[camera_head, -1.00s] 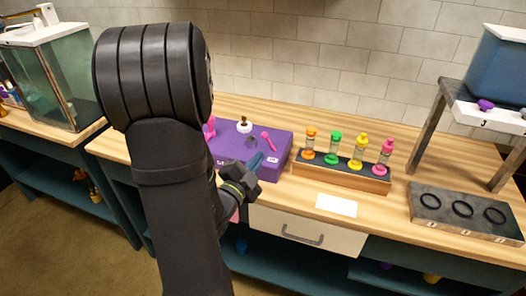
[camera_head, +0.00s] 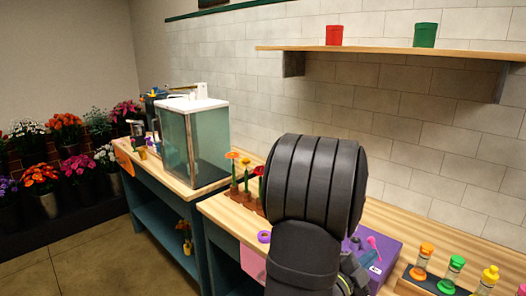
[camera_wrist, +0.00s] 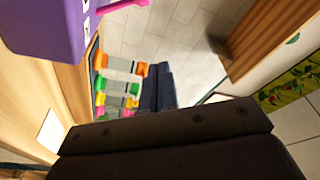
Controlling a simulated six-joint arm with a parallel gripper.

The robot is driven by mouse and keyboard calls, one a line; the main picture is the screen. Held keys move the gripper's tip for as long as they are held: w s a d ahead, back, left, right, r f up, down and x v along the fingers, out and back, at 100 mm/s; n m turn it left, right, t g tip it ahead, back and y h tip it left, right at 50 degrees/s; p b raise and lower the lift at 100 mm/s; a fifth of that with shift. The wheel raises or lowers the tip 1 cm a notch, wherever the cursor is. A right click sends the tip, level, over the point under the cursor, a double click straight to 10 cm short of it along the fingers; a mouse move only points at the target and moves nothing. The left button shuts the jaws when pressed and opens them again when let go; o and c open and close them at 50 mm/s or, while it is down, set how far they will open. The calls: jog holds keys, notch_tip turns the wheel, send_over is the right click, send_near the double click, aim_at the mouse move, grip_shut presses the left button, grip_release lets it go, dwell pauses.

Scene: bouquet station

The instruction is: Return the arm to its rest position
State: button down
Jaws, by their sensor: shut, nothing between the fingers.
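My black arm (camera_head: 318,190) rises in the front of the head view, bent at a large rounded joint. Its lower part covers some of the bench. My gripper is mostly hidden behind the arm in that view. In the wrist view, the dark blue fingers of my gripper (camera_wrist: 156,88) are together with nothing held. They appear clear of the bench, with the tile wall and capped vials behind them.
A purple box (camera_head: 385,257) and capped vials (camera_head: 452,268) stand on the bench right of my arm. Flowers in a brown holder (camera_head: 243,190) and a glass tank (camera_head: 205,145) stand left. A wall shelf (camera_head: 400,55) holds red and green pots.

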jog(key=x, duration=0.5)
jog(key=d+m, duration=0.1)
jog(key=m, duration=0.1)
jog(key=f+m, duration=0.1)
jog(key=m, duration=0.1)
jog(key=d+f+m+g, duration=0.1)
jog(key=m, duration=0.1)
jog(key=shift+s+d+y, duration=0.1)
jog(key=shift+d+y, duration=0.2)
jog(key=shift+d, duration=0.05)
jog(key=shift+s+a+r, duration=0.1)
jog(key=shift+s+a, duration=0.05)
jog(key=shift+s, duration=0.75)
jog(key=shift+s+a, duration=0.1)
jog(key=shift+s, duration=0.8)
jog(key=shift+w, duration=0.1)
